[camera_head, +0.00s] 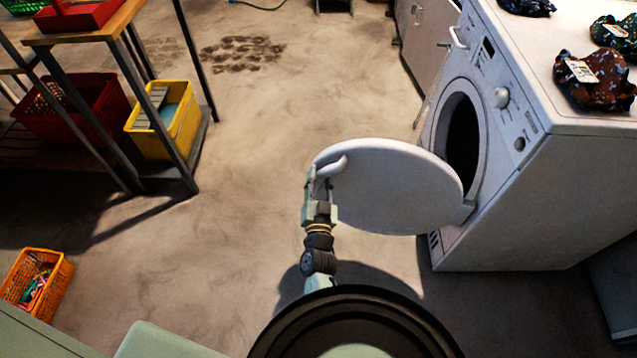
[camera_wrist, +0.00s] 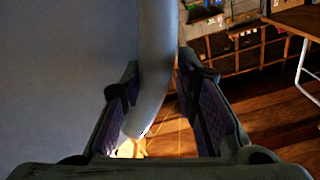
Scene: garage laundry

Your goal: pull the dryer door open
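The white dryer (camera_head: 560,190) stands at the right in the head view, its round opening (camera_head: 463,135) dark and uncovered. Its round door (camera_head: 395,190) stands wide open, swung out to the left from the hinge side near the machine's front. The curved white door handle (camera_head: 332,168) is at the door's far left edge; it also shows in the wrist view (camera_wrist: 157,60). My gripper (camera_head: 318,190) is at this handle. In the wrist view its two fingers (camera_wrist: 158,85) close in on both sides of the handle near the tips. The door's face fills the left there.
A shelf rack (camera_head: 130,90) with a red crate (camera_head: 70,108) and a yellow crate (camera_head: 165,120) stands at the left. An orange basket (camera_head: 37,285) sits on the floor. The middle floor is clear.

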